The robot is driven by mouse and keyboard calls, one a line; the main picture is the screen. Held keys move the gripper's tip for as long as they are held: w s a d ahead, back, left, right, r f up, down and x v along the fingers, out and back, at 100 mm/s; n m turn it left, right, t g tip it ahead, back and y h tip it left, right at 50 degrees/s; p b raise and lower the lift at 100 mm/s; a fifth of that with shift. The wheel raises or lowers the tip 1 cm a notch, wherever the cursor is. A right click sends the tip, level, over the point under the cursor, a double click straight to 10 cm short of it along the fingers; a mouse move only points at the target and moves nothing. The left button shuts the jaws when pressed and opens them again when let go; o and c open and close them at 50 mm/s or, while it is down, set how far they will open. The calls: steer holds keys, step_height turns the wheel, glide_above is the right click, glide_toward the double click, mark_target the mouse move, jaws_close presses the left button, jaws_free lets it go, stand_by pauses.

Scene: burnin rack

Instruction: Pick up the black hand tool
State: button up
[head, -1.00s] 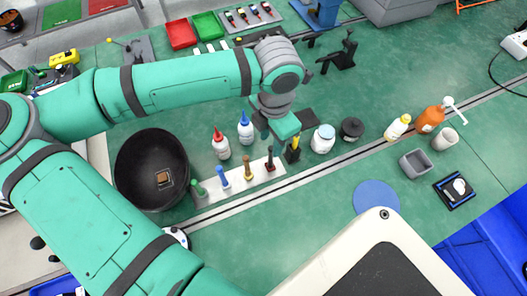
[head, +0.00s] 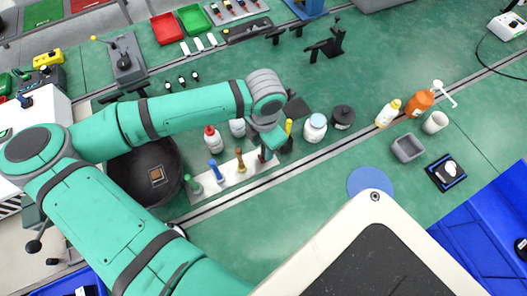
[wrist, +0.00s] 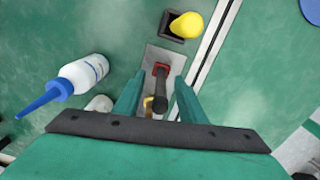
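The black hand tool (head: 264,153) stands upright at the right end of a pale rack strip (head: 232,176), partly hidden by my gripper in the head view. In the wrist view the black hand tool (wrist: 160,92) shows a black handle with a red collar, between my fingers. My gripper (head: 272,138) is over that end of the rack. In the wrist view my gripper (wrist: 160,80) is open, its green fingers on either side of the handle with gaps visible. The rack also holds green (head: 193,184), blue (head: 216,171) and brown (head: 240,160) handled tools.
A yellow-handled item in a black holder (wrist: 173,26) is close beyond the tool. A white jar (head: 315,128), black pot (head: 342,117) and black bowl (head: 168,155) are nearby.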

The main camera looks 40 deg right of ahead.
steer(key=shift+c, duration=0.6)
jaws_close()
